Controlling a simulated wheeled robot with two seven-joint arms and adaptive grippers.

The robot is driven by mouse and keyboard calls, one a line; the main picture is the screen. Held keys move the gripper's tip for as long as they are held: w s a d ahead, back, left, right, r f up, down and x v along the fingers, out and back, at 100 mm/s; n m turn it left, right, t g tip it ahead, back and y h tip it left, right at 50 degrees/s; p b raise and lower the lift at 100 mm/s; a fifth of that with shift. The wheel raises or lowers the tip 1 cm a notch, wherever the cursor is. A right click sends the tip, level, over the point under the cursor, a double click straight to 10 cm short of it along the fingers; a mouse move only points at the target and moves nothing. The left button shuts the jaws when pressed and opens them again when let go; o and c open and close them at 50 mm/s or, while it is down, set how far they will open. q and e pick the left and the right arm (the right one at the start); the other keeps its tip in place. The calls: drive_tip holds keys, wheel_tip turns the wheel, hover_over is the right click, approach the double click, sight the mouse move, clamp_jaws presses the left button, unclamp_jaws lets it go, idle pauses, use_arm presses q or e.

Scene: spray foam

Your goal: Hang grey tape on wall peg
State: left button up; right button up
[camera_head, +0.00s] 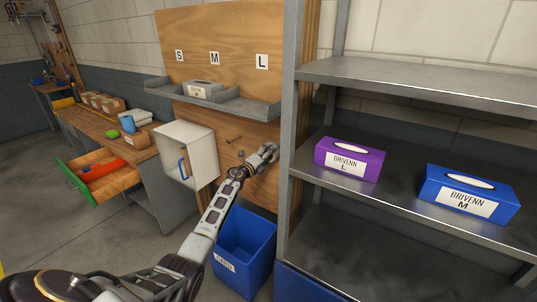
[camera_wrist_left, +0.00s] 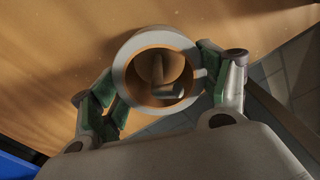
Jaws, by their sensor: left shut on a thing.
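My left gripper (camera_head: 265,158) is at the lower part of the wooden wall panel (camera_head: 222,50), just left of the grey shelf post. In the left wrist view my left gripper (camera_wrist_left: 157,82) is shut on the grey tape (camera_wrist_left: 124,68), a ring held between the green finger pads with its hole facing the camera. Light brown shapes show inside the hole; I cannot tell whether one is a peg passing through. In the head view a small dark peg (camera_head: 233,140) sticks out of the panel left of the gripper. The tape is hard to make out there. My right gripper is not in view.
A blue bin (camera_head: 246,250) stands below my left arm. A white cabinet (camera_head: 188,150) is left of the gripper. A metal shelf (camera_head: 400,75) with purple (camera_head: 348,160) and blue (camera_head: 468,192) boxes stands right. A grey ledge (camera_head: 240,103) is above the gripper.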

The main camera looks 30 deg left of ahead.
use_arm(q)
drive_tip(key=shift+f+b, duration=1)
drive_tip(key=shift+f, duration=0.25)
idle(1.3)
drive_tip(key=o, duration=1.2)
drive_tip(key=shift+s+a+p, duration=0.2)
drive_tip(key=shift+s+p, duration=1.45)
drive_tip(key=shift+s, duration=1.15)
drive_tip(key=shift+s+a+p, duration=0.2)
drive_tip(key=shift+s+p, duration=0.8)
drive_tip(key=shift+s, duration=1.7)
